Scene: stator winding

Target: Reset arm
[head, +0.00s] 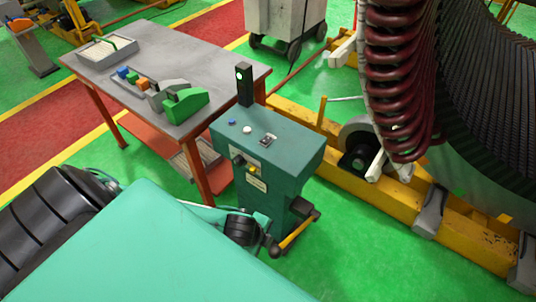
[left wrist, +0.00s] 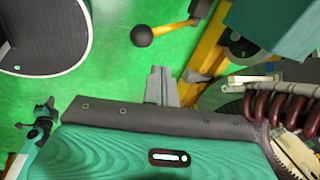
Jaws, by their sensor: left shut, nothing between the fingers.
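My left gripper (left wrist: 162,86) shows in the left wrist view as a grey pair of fingers, closed together with nothing between them. It is over the green floor, below a black ball-ended lever (left wrist: 141,37) and apart from it in the picture. In the head view I cannot make out the left gripper clearly. The teal surface and black ribbed part at the lower left of that view look like my own body and hide what lies behind them. My right gripper is in neither view.
A green control cabinet (head: 264,145) stands mid-view, close to a grey-topped table (head: 225,78) holding several coloured blocks. The large stator with dark red coils (head: 392,80) fills the right, behind a yellow floor beam (head: 385,205). Green floor (head: 370,250) is clear at the front right.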

